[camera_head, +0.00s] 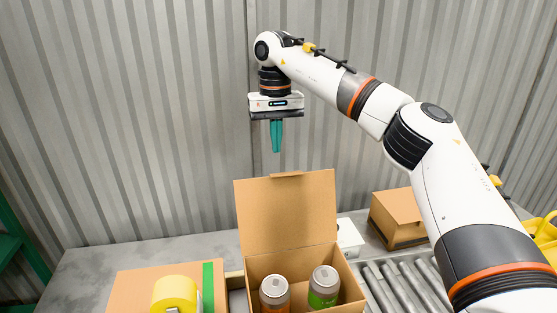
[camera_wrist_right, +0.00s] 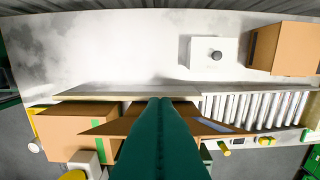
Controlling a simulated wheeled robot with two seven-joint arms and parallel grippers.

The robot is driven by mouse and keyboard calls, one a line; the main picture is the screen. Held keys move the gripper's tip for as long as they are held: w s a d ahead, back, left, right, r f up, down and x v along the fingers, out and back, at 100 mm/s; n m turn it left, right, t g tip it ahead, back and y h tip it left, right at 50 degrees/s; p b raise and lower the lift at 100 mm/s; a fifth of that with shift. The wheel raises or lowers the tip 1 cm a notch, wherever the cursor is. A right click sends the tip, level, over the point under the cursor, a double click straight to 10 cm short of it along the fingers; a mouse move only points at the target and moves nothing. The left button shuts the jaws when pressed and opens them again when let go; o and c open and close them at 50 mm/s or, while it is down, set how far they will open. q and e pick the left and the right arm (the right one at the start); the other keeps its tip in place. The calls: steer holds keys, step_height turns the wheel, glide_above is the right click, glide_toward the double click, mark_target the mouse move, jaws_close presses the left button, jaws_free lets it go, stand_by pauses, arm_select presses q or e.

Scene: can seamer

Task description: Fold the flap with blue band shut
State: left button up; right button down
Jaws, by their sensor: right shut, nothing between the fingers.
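An open cardboard box (camera_head: 310,305) stands at the bottom centre of the head view, with a can with an orange label (camera_head: 274,293) and a can with a green label (camera_head: 323,287) in it. Its tall back flap (camera_head: 286,216) stands upright; I see no blue band on this face. In the right wrist view a bluish strip (camera_wrist_right: 214,126) shows on brown cardboard just right of the fingers. My right gripper (camera_head: 277,150) points down above the upright flap, apart from it, with its teal fingers shut and empty. The fingers hide much of the box in the wrist view. My left gripper is out of view.
A closed box with a green strip (camera_head: 208,285) and a yellow tape tool (camera_head: 175,294) lie on the left. A roller conveyor (camera_head: 395,285), a brown box (camera_head: 398,217) and a white block with a dark knob (camera_wrist_right: 214,55) are on the right. A corrugated wall (camera_head: 130,120) stands behind.

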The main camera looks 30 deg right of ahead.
steer(key=s+f+p, duration=0.1)
steer(key=f, duration=0.1)
steer(key=s+a+f+p, duration=0.1)
steer(key=s+p, duration=0.1)
steer(key=shift+s+f, duration=0.25)
steer(key=shift+f, duration=0.15)
steer(key=shift+w+f, duration=0.1)
